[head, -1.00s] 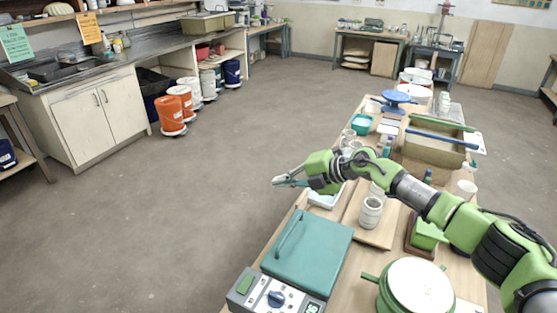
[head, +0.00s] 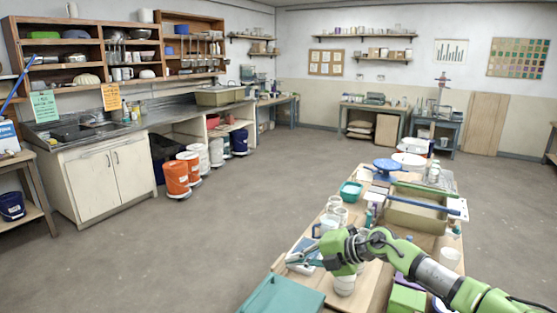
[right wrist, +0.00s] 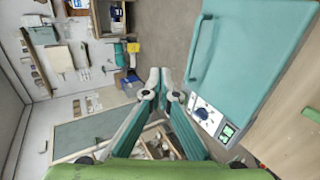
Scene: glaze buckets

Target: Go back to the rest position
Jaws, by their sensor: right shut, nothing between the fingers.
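My right gripper (head: 291,260) is in the lower middle of the head view, its arm coming in from the lower right. It is shut and empty, above the left edge of the long work table, over a white tray (head: 296,249). In the right wrist view its two green-sided fingers meet at the tips (right wrist: 160,76). A teal-lidded device (right wrist: 235,62) with a control panel shows to the right of the fingers there, and its lid (head: 280,297) is cut off at the bottom of the head view. My left gripper is not in view.
A teal basin (head: 350,190), a blue banding wheel (head: 387,167) and an olive tub (head: 412,216) are farther along the table. Orange buckets (head: 176,178) stand by the sink counter. The floor left of the table is clear.

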